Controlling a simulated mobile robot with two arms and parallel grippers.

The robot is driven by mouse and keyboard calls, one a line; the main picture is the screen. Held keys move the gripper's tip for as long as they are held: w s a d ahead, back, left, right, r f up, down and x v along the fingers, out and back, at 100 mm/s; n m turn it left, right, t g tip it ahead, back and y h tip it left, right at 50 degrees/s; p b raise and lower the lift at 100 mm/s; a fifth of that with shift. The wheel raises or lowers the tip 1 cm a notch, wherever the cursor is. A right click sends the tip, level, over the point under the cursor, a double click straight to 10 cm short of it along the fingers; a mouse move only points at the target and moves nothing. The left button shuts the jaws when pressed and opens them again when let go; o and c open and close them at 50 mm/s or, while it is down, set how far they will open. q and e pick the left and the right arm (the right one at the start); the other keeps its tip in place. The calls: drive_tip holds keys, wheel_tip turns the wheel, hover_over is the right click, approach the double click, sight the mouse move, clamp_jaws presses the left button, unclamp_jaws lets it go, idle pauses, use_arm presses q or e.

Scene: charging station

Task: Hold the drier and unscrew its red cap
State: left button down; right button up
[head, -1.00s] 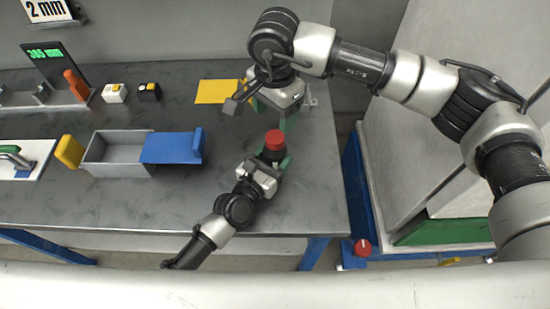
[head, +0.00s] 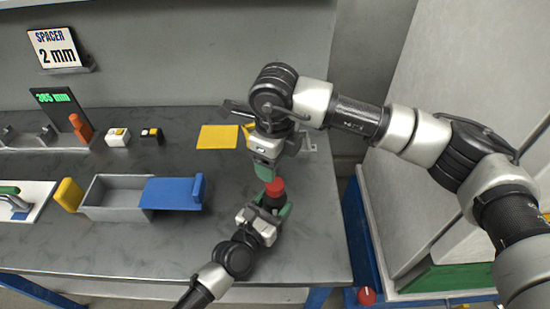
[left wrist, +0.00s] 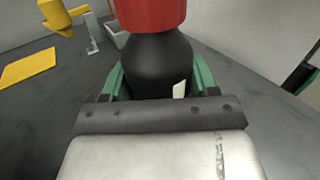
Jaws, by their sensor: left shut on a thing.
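The drier has a dark body (head: 267,203) and a red cap (head: 275,186) on top. My left gripper (head: 272,207) is shut around the dark body, above the bench's front right area. The left wrist view shows the dark body (left wrist: 157,66) between green fingers, with the red cap (left wrist: 150,14) cut off at the top edge. My right gripper (head: 265,173) points down just above the red cap. Its green finger end is close to the cap or touching it; I cannot tell which. Its far finger is hidden, so its opening is unclear.
A grey bin (head: 110,198) with a blue part (head: 172,193) and a yellow part (head: 68,195) lies left on the bench. A yellow sheet (head: 218,137) lies behind. A yellow fixture (left wrist: 62,15) shows in the left wrist view. The bench between bin and drier is clear.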

sight(275, 184)
drive_tip(key=m, duration=0.9)
drive_tip(key=shift+m, duration=0.4)
drive_tip(key=m, duration=0.5)
drive_tip(key=shift+m, duration=0.4)
use_arm(q)
drive_tip(key=shift+f, duration=0.1)
use_arm(e)
drive_tip(key=m, duration=0.5)
drive_tip(key=shift+f, duration=4)
drive_tip(key=shift+c, duration=0.5)
